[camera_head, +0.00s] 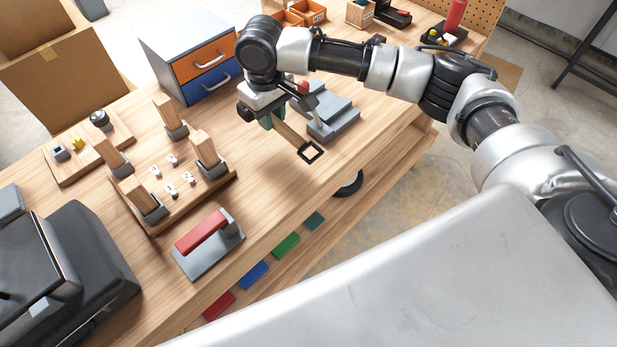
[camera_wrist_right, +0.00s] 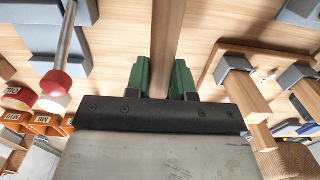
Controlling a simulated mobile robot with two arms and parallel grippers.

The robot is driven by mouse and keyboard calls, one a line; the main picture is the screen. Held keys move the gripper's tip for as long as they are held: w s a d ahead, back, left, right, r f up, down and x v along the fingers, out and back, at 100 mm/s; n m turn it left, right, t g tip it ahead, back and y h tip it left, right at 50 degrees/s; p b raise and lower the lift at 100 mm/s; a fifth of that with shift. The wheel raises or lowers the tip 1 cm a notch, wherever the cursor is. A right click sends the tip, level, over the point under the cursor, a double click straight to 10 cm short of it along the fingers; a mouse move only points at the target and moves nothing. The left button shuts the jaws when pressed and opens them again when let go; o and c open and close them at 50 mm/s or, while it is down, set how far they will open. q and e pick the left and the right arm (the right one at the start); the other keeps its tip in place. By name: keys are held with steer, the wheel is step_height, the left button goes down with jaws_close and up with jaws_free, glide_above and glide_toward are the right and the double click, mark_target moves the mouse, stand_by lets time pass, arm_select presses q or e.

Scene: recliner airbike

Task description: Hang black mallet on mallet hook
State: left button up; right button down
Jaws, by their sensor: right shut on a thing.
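My right gripper (camera_head: 266,112) is above the workbench (camera_head: 290,195), its green fingers shut on a wooden bar (camera_head: 291,133). The bar also shows between the fingers (camera_wrist_right: 164,82) in the right wrist view (camera_wrist_right: 166,45). In the head view it slants down to the right. A black square outline (camera_head: 311,152) shows at its lower end; I cannot tell whether it belongs to the bar. I cannot identify the mallet hook. A dark round thing (camera_head: 350,185) shows below the bench's front edge, partly hidden. My left gripper is not in view.
A grey press-like fixture (camera_head: 336,112) stands right of the gripper; its red-knobbed lever (camera_wrist_right: 56,84) shows in the wrist view. A drawer cabinet (camera_head: 185,45) stands behind. A wooden rack (camera_head: 205,190) with upright blocks and a red-handled tool (camera_head: 202,230) are left. Pegboard (camera_head: 480,14) is back right.

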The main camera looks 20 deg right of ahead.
glide_above(276, 153)
step_height(276, 153, down, 5)
steer(key=shift+r, duration=0.15)
step_height(276, 153, down, 4)
steer(key=shift+f+p, duration=0.1)
steer(key=shift+p, duration=0.6)
steer(key=shift+f, duration=0.4)
steer(key=c, duration=1)
jaws_free()
steer(key=shift+s, duration=0.1)
steer(key=shift+o, duration=0.2)
steer(key=shift+f, duration=0.1)
